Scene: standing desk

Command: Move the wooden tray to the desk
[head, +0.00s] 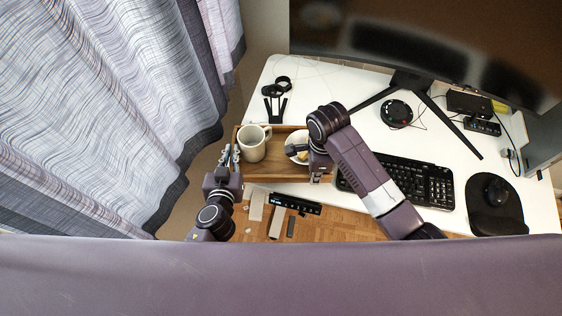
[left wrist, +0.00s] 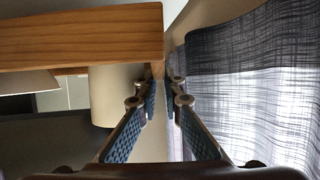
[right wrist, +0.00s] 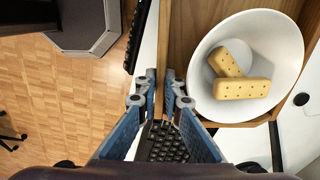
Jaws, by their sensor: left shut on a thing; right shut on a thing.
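The wooden tray (head: 277,172) is over the front left part of the white desk (head: 330,90). I cannot tell whether it touches the desktop. A mug (head: 251,146) stands in its left part and a white bowl (head: 294,147) in its right part. The bowl (right wrist: 285,40) holds two biscuits (right wrist: 240,88). My left gripper (head: 228,158) is shut on the tray's left side; the tray (left wrist: 80,40) shows between its fingertips. My right gripper (head: 319,172) is shut on the tray's right side; the arm partly covers the bowl.
A keyboard (head: 410,180) lies close to the tray's right side. A monitor (head: 420,45) stands at the back, and a mouse (head: 497,190) lies far right. A curtain (head: 110,100) hangs close on the left.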

